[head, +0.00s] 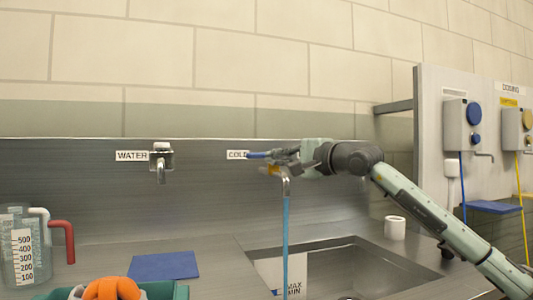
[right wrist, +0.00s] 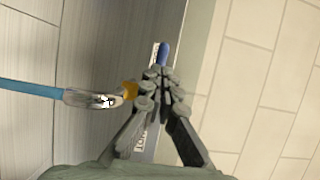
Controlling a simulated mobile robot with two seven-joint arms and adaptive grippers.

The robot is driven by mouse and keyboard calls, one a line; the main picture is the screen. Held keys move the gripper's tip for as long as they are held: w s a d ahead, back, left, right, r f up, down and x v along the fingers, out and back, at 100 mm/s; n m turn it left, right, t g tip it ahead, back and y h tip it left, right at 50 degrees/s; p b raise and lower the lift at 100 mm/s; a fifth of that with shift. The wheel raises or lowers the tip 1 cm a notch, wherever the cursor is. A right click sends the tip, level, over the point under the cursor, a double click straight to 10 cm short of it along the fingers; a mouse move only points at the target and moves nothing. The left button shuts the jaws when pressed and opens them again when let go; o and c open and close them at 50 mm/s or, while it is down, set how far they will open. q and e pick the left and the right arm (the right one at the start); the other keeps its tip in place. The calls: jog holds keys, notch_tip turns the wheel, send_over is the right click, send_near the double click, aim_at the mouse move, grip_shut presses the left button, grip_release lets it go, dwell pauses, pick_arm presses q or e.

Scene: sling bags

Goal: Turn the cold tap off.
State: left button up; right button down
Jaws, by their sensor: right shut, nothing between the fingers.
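The spout (right wrist: 92,98) and a small yellow part (right wrist: 130,91) are beside the fingers. My left gripper is not in view.
A white cup (head: 395,228) and dosing panel (head: 435,110) are right.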

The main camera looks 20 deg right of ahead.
aim_at(255, 156)
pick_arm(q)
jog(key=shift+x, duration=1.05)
pick_arm(e)
jog(key=shift+x, duration=1.75)
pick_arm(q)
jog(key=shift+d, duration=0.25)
pick_arm(e)
jog(key=shift+w+a, duration=0.15)
jog(key=shift+a, duration=0.05)
jog(key=shift+w+a, duration=1)
jog(key=shift+w, duration=0.05)
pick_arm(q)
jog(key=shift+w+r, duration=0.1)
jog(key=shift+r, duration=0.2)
pick_arm(e)
jog(key=shift+d, duration=0.1)
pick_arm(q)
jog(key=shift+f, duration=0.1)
